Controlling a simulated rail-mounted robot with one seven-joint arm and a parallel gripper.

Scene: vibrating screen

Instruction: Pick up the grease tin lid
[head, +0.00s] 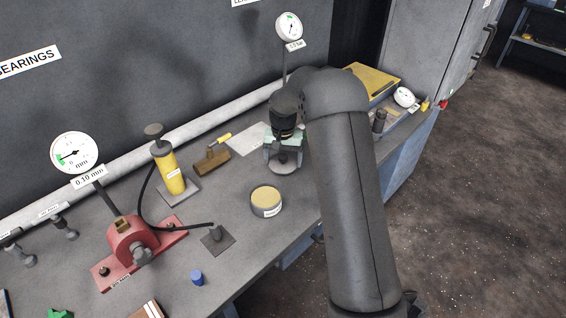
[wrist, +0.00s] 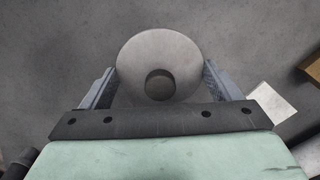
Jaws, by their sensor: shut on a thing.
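The grease tin lid (wrist: 135,62) is a round grey disc with a dark round knob in the middle. In the wrist view it sits between the two fingers of my gripper (wrist: 160,84), which are shut on its opposite edges. In the head view the lid (head: 284,157) shows at the fingers of my gripper (head: 283,160), over the bench beyond the tin. I cannot tell whether it touches the bench. The open grease tin (head: 267,211), pale with a label and tan contents, stands on the bench just left of and nearer than my gripper.
A yellow grease pump (head: 170,171) with a black hose stands to the left, near a red bearing housing (head: 135,241). A brown brush (head: 212,162) and a paper sheet (head: 246,138) lie behind. A yellow folder (head: 372,82) lies at the right. A blue cap (head: 197,278) stands near the front edge.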

